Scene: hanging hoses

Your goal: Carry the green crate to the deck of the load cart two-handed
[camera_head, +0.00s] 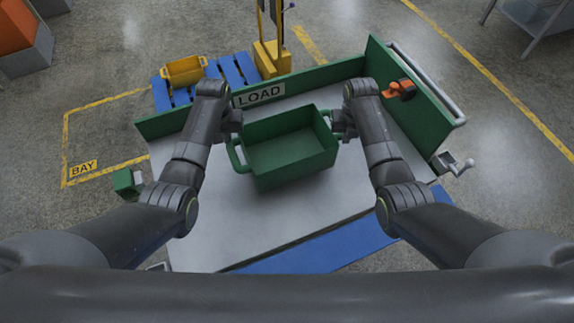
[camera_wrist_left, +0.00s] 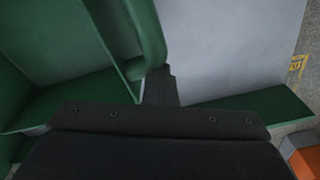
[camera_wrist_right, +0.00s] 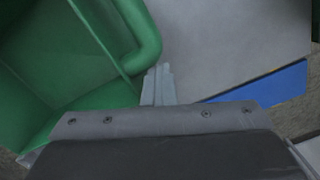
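The green crate (camera_head: 290,158) is over the pale deck (camera_head: 225,215) of the load cart, upright and open at the top. I cannot tell whether its base touches the deck. My left gripper (camera_head: 236,133) is at the crate's left handle, with its fingers close together; that handle also shows in the left wrist view (camera_wrist_left: 150,40). My right gripper (camera_head: 338,130) is at the right handle, fingers also close together; that handle shows in the right wrist view (camera_wrist_right: 147,40). Both appear shut on the handles, though the grip itself is partly hidden.
The cart has green walls at the back and right, a LOAD sign (camera_head: 259,94), an orange clamp (camera_head: 399,90) and a crank (camera_head: 456,163). A blue pallet (camera_head: 235,70) with a yellow crate (camera_head: 184,71) is behind. The deck in front of the crate is clear.

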